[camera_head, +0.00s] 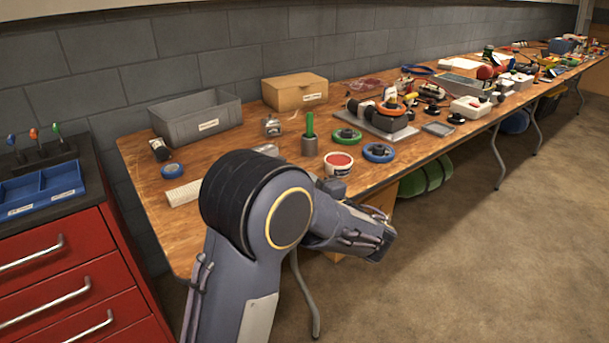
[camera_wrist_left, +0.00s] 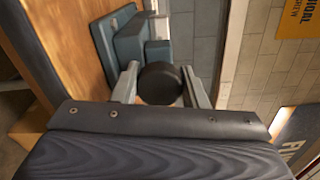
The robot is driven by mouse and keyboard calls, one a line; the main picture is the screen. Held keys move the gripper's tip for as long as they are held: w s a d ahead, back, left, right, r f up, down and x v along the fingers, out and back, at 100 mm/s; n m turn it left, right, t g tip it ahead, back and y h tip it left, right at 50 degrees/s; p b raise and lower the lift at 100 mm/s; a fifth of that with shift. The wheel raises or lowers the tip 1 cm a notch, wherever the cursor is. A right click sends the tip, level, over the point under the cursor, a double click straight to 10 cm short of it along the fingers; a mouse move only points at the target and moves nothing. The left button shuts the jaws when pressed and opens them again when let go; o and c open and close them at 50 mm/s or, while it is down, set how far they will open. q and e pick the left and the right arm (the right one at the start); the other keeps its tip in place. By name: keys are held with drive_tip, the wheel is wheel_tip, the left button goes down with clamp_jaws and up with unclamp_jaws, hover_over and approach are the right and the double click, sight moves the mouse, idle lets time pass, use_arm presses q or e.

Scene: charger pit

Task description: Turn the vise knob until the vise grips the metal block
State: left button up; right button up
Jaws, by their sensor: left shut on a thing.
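In the left wrist view, my left gripper (camera_wrist_left: 160,84) has a finger on each side of a round black knob (camera_wrist_left: 159,83) and is shut on it. The blue-grey vise (camera_wrist_left: 118,38) lies just beyond the knob, at the edge of the wooden bench. I cannot make out the metal block for certain, nor whether the jaws touch it. In the head view my left arm covers the near bench edge, and the vise and the left gripper cannot be made out there. My right gripper is in neither view.
The wooden bench (camera_head: 145,205) holds a grey bin (camera_head: 198,122), a cardboard box (camera_head: 295,92), a red-topped tub (camera_head: 339,165) and many tools further along. A red drawer cabinet (camera_head: 60,265) stands at the left. The floor (camera_head: 480,240) at the right is clear.

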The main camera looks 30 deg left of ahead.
use_arm(q)
drive_tip(key=m+p, duration=0.9)
drive_tip(key=shift+r+p, duration=0.25)
drive_tip(key=shift+p, duration=0.15)
drive_tip(key=shift+f+m+p, duration=0.2)
drive_tip(key=shift+m+p, duration=1.3)
drive_tip(key=shift+m, duration=0.1)
drive_tip(key=shift+d, duration=0.1)
drive_tip(key=o, duration=1)
drive_tip(key=shift+c, duration=0.2)
drive_tip(key=v, duration=0.7)
drive_tip(key=shift+d, duration=0.35)
drive_tip(key=shift+s, duration=0.1)
